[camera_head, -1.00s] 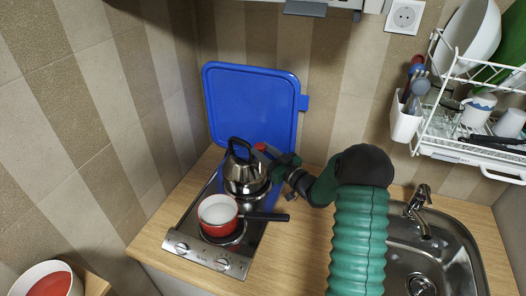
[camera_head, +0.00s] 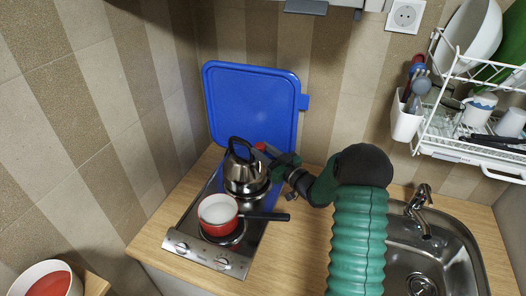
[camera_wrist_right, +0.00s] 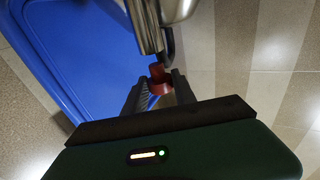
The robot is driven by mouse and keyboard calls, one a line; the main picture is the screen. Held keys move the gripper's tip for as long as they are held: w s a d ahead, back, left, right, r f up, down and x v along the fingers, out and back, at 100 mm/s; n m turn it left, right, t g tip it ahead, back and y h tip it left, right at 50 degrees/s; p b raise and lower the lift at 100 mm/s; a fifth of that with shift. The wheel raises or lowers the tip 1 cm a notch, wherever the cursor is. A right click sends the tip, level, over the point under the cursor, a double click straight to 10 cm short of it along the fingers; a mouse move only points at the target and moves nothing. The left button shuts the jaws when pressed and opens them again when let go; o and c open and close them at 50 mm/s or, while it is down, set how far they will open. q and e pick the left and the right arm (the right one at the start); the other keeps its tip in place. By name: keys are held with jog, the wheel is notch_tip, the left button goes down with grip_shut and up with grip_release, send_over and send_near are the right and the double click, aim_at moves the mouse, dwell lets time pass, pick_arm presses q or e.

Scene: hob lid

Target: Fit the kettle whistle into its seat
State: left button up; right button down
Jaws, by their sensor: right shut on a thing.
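The steel kettle (camera_head: 243,170) with a black handle stands upright on the rear plate of the hob. My right gripper (camera_head: 268,154) is close to the kettle's right side. It is shut on the small red whistle (camera_head: 261,146), which also shows between the fingers in the right wrist view (camera_wrist_right: 157,80). In that view the whistle is right at the end of a metal part of the kettle (camera_wrist_right: 147,30). I cannot tell whether it is seated or only touching. The seat itself is hidden. My left gripper is not in view.
A red pan (camera_head: 218,215) sits on the front plate, its black handle pointing right. The blue lid (camera_head: 252,100) stands upright behind the hob (camera_head: 205,260). A sink (camera_head: 450,255) is on the right, with a dish rack (camera_head: 450,148) above. Bare worktop (camera_head: 290,250) lies between.

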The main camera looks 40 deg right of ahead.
jog(key=shift+f+b, duration=1.65)
jog(key=shift+f, duration=0.3)
jog(key=c, duration=0.9)
grip_release()
jog(key=shift+s, duration=0.1)
jog(key=s, duration=0.5)
jog(key=s+b, duration=0.1)
jog(key=s, duration=0.5)
jog(key=s+f+b, duration=0.1)
jog(key=s, duration=0.4)
jog(key=shift+s+a, duration=0.1)
jog(key=shift+s, duration=0.25)
